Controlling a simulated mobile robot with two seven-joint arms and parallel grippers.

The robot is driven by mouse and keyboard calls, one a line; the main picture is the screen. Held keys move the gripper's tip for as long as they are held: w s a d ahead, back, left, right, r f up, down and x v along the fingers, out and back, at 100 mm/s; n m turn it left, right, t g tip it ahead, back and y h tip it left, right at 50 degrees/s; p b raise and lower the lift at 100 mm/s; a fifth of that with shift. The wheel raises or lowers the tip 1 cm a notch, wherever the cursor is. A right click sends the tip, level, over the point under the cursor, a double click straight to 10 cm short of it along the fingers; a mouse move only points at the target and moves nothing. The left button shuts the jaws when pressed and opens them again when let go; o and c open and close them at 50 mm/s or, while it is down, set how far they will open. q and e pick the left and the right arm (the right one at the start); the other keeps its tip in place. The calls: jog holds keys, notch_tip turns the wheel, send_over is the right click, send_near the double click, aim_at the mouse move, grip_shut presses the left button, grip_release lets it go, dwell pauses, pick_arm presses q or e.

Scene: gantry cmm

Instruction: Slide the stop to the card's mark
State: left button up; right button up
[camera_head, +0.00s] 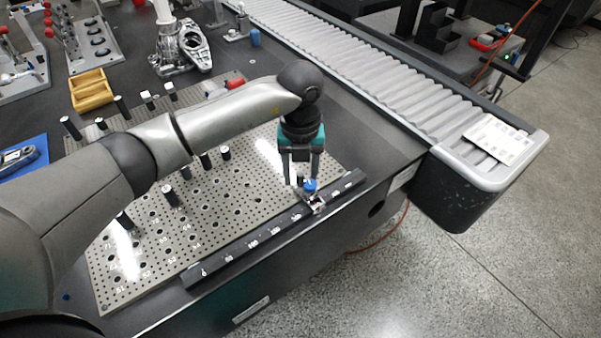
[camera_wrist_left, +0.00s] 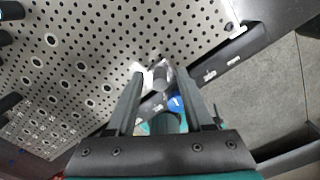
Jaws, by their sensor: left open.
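The stop (camera_head: 317,205) is a small silver block with a blue knob (camera_head: 310,185), sitting on the black scale rail (camera_head: 262,237) toward its right end. The rail runs along the front edge of the perforated plate and bears white numbers. My left gripper (camera_head: 304,184) points down at the stop. In the left wrist view its two fingers (camera_wrist_left: 158,95) stand apart, with the grey stop part and blue knob (camera_wrist_left: 175,103) showing between and beyond them. I cannot tell whether a finger touches the stop. My right gripper does not show.
The perforated plate (camera_head: 235,200) carries several black pins. A roller conveyor (camera_head: 390,88) runs behind on the right, with a white sheet (camera_head: 499,139) at its end. A wooden box (camera_head: 91,90) and metal castings stand at the back left. Floor lies beyond the front edge.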

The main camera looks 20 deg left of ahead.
pick_arm(q)
jog(key=shift+c, duration=0.4)
grip_shut()
dwell(0.9)
